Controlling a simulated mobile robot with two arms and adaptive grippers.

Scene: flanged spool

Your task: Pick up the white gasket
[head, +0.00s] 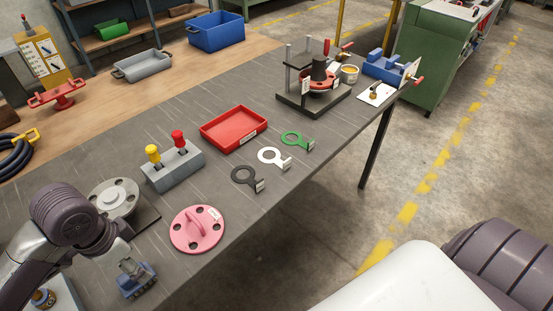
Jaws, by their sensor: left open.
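The white gasket (270,155) is a flat ring with a tab and a small upright tag at its right end. It lies on the dark grey bench between a black gasket (243,174) and a green gasket (292,138). Nothing covers it. My left gripper (138,284) is open at the lower left, over the bench's near side. It is well apart from the white gasket, with the pink flanged disc between them. My right gripper is out of view.
A pink disc with a handle (190,238) lies near my left gripper. A red tray (232,141) is behind the gaskets. A grey block with yellow and red knobs (175,174) stands left of the tray. A black-based fixture (328,106) stands farther back.

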